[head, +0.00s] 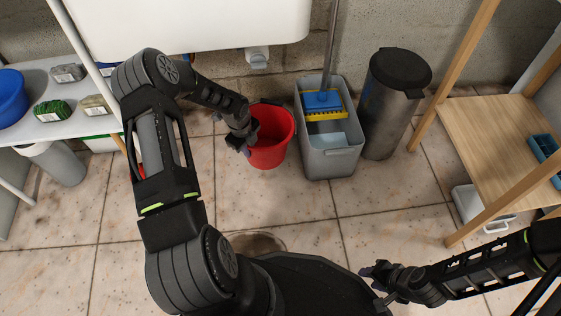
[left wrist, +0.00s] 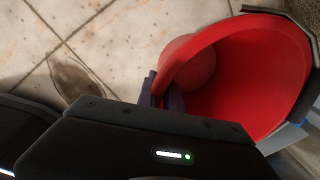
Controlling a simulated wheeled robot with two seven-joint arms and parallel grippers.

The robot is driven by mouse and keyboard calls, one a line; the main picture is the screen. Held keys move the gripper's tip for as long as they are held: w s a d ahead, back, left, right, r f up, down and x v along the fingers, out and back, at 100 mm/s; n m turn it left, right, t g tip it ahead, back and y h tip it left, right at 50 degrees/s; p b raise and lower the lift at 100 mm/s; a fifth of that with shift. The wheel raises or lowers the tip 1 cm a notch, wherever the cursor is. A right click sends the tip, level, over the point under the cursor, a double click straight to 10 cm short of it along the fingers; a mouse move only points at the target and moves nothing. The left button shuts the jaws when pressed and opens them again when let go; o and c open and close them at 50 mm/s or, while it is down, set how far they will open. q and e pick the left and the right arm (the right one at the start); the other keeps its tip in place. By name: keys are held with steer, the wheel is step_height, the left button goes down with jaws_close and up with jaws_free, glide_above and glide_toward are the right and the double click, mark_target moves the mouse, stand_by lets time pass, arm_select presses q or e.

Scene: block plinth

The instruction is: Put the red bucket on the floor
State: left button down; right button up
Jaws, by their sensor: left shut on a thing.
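The red bucket (head: 270,144) is upright just left of the grey mop bucket in the head view, at or close to the tiled floor; I cannot tell whether its base touches. My left gripper (head: 243,143) is at its left rim. In the left wrist view the fingers (left wrist: 166,98) are shut on the rim of the red bucket (left wrist: 235,85), whose open inside fills the right side. My right gripper (head: 377,277) is low at the right, away from the bucket; its finger opening is too small to make out.
A grey mop bucket (head: 334,153) with a blue and yellow mop head stands right of the red bucket. A dark lidded bin (head: 385,110) and a wooden shelf (head: 500,125) are further right. A white shelf (head: 40,85) with a blue tub is left. Tiles (head: 330,205) in front are clear.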

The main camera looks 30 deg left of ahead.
arm_select(q)
steer(key=shift+s, duration=0.2)
step_height(320, 180, down, 6)
steer(key=b, duration=0.3)
steer(key=shift+f, duration=0.1)
steer(key=shift+f+b, duration=0.85)
steer(key=shift+f, duration=1.05)
